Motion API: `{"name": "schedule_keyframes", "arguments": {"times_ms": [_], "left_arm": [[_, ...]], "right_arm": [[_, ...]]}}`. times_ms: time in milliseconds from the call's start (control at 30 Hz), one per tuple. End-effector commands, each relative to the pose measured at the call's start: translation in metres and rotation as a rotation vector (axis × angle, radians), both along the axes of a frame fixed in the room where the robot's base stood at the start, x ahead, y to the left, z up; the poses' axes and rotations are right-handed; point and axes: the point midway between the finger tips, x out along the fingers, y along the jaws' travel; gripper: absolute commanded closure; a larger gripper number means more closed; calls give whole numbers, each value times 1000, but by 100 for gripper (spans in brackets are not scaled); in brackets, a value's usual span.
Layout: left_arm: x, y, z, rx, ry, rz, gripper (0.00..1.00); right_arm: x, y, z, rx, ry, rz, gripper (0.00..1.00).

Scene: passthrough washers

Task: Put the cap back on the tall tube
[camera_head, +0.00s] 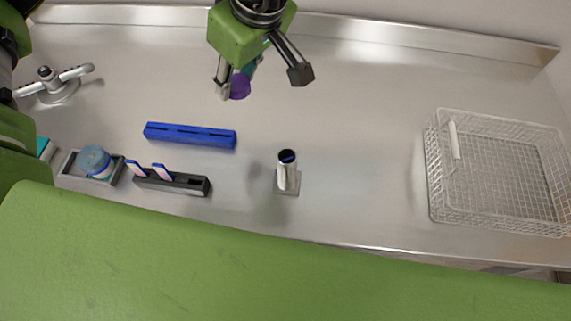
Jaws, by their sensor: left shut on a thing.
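The tall tube (287,180) is pale and stands upright on a small square base near the middle of the steel counter. Its top is open and dark, with a bit of blue showing inside. My left gripper (259,80) is at the top centre, above the counter, up and slightly left of the tube and apart from it. It is shut on a purple cap (240,87), seen beside its left finger. A teal part shows just above the purple; the exact grip is hard to see. My right gripper is not in view.
A blue slotted bar (190,136), a dark rack (181,182) with two upright strips, and a blue-lidded jar (95,161) in a grey tray lie left of the tube. A wire basket (436,190) stands at right. A three-armed metal fixture (58,88) is at far left.

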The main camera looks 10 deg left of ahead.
Motion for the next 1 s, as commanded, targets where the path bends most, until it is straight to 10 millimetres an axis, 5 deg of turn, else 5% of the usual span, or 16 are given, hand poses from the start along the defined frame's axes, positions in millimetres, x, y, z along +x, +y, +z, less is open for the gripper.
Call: {"name": "schedule_keyframes", "arguments": {"times_ms": [200,400,833,900,1000], "left_arm": [[1,20,18,-3,-5,-432,78],[-1,27,27,-1,-2,-676,78],[-2,28,29,1,2,-763,78],[-2,28,29,0,2,-762,78],[-2,28,29,1,3,-761,78]], "right_arm": [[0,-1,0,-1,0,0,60],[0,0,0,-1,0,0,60],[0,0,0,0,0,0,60],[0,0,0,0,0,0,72],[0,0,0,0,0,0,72]]}}
